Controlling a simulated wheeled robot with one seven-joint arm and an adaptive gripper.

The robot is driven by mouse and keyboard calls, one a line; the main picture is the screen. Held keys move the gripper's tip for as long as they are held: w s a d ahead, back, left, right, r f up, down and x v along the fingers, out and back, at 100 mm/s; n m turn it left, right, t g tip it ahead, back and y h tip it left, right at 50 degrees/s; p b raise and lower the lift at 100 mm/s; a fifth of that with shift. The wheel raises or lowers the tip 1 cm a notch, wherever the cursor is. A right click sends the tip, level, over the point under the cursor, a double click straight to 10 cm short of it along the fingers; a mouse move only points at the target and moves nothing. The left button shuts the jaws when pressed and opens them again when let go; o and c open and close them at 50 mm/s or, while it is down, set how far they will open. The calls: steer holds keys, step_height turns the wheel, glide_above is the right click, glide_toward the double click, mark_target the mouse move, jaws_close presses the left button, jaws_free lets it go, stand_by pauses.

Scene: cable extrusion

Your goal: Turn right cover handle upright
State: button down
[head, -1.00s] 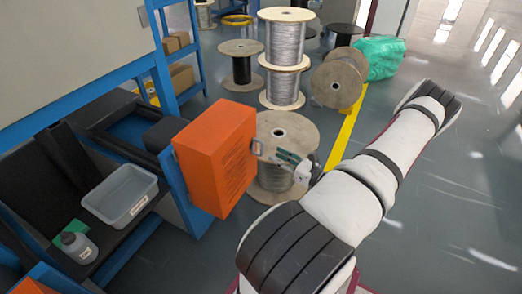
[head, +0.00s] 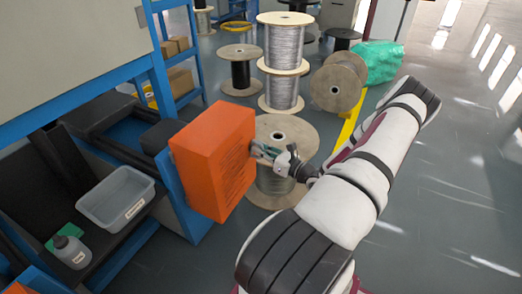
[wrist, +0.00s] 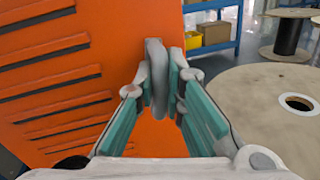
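The orange cover (head: 213,160) stands at the front end of the machine in the head view. Its orange face with dark slots (wrist: 60,85) fills the left and middle of the wrist view. A grey loop handle (wrist: 157,80) sticks out from this face, seen nearly edge-on and looking upright in the wrist picture. My gripper (head: 262,152) is at the cover's right side in the head view. In the wrist view its teal-padded fingers (wrist: 160,78) lie close against both sides of the handle and look shut on it. The handle is mostly hidden by the fingers in the head view.
A wooden cable spool (head: 290,130) stands just behind my gripper, and its top (wrist: 265,105) shows at right in the wrist view. More spools stand behind. A grey bin (head: 117,200) and a bottle (head: 72,252) are on the machine's shelf at left. The floor at right is clear.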

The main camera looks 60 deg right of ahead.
steer(key=shift+n+p, duration=0.65)
steer(key=shift+n, duration=0.55)
steer(key=c, duration=1.7)
jaws_free()
steer(key=shift+o, duration=0.2)
steer(key=s+a, duration=0.1)
steer(key=s, duration=1.1)
steer(key=shift+a+f, duration=0.25)
steer(key=shift+a, duration=0.05)
